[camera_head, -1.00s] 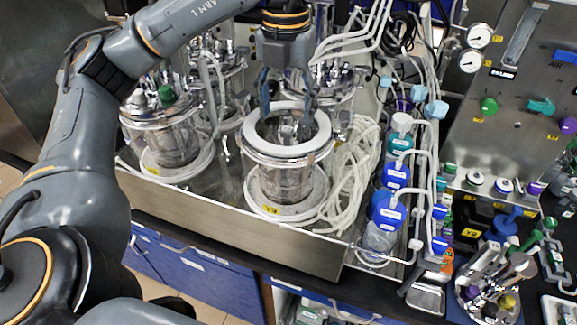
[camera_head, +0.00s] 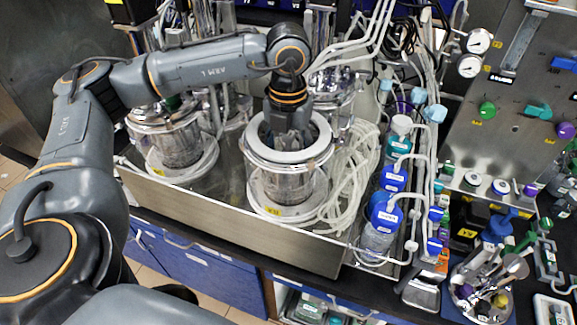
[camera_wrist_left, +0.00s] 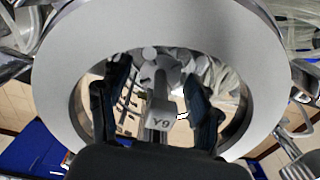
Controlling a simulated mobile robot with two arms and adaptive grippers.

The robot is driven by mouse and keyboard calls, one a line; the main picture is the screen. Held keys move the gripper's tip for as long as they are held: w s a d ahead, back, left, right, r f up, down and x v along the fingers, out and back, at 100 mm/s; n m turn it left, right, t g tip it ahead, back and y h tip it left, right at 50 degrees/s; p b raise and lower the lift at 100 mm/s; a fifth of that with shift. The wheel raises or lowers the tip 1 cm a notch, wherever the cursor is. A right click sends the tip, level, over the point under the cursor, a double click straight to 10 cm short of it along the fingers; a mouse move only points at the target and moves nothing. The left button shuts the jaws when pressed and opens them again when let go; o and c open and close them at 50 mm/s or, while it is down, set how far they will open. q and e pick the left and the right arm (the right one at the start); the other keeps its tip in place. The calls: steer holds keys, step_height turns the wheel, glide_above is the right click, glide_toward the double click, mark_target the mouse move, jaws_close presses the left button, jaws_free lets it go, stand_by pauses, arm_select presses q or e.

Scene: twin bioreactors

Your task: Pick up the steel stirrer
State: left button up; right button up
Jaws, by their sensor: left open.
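The steel stirrer (camera_wrist_left: 161,108) shows in the left wrist view as a grey upright shaft with a block marked Y9, inside the wide ring of an open glass vessel (camera_head: 290,188). The vessel's pale ring rim (camera_wrist_left: 62,75) surrounds it. My left gripper (camera_wrist_left: 157,84) is open, with one dark finger on each side of the stirrer; I cannot tell if either touches it. In the head view my left gripper (camera_head: 288,143) points down into the vessel's mouth, and its wrist hides most of the stirrer. My right gripper is out of view.
A lidded glass vessel (camera_head: 172,135) stands to the left, with more steel-topped vessels behind. Coiled pale tubing (camera_head: 352,180) lies right of the open vessel. Blue-capped bottles (camera_head: 385,213) line the tray's right side. The steel tray wall (camera_head: 225,235) runs along the front.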

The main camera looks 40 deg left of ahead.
arm_select(q)
jaws_close()
steer(key=shift+r, duration=0.1)
